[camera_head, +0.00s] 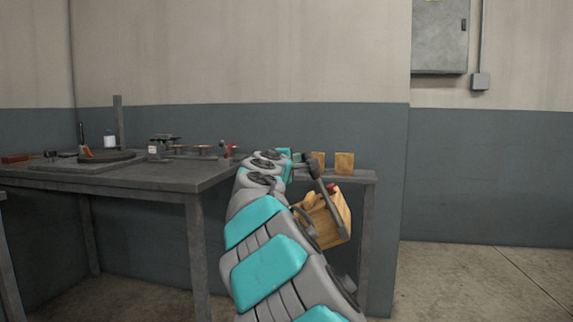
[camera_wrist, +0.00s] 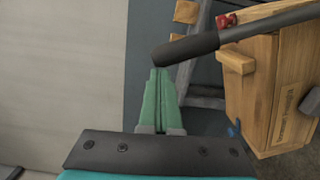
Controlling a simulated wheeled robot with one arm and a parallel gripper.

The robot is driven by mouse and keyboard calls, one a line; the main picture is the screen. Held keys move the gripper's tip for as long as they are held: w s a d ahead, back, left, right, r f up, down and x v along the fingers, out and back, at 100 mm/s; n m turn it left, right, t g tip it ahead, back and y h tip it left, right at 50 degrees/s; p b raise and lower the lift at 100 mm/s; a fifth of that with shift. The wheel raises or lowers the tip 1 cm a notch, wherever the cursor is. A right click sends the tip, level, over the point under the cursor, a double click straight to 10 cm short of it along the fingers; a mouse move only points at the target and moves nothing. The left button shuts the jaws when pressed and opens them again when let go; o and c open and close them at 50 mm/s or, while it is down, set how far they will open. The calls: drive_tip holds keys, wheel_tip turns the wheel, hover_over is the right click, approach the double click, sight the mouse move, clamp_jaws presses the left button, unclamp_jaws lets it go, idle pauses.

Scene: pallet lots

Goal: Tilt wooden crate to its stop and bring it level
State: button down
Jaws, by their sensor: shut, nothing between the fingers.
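The wooden crate (camera_head: 330,222) looks tilted in the head view, beside my arm and below the small side table. Its left part is hidden behind my arm. In the wrist view the crate (camera_wrist: 250,92) stands at the right, with a wooden block on its side and dark lettering on a pale label. A dark bar with a rounded grip (camera_wrist: 190,47) crosses above the crate, its end close to my fingertips. My gripper (camera_wrist: 159,75) has green fingers, shut together and empty. Whether they touch the grip, I cannot tell.
A grey workbench (camera_head: 120,185) with tools stands at the left. The side table (camera_head: 360,177) carries small wooden blocks (camera_head: 345,162). A grey wall cabinet (camera_head: 440,35) hangs at the upper right. The concrete floor (camera_head: 490,285) at the right is clear.

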drive_tip(key=s+d+f+m+b, duration=0.1)
drive_tip(key=s+d+m+b, duration=0.1)
drive_tip(key=d, duration=0.4)
drive_tip(key=s+d+f+m+b, duration=0.2)
drive_tip(key=d+m+b, duration=0.1)
drive_tip(key=d, duration=0.3)
drive_tip(key=shift+d+f+y+b, duration=0.15)
drive_tip(key=shift+y+b, duration=0.15)
drive_tip(key=shift+b, duration=0.2)
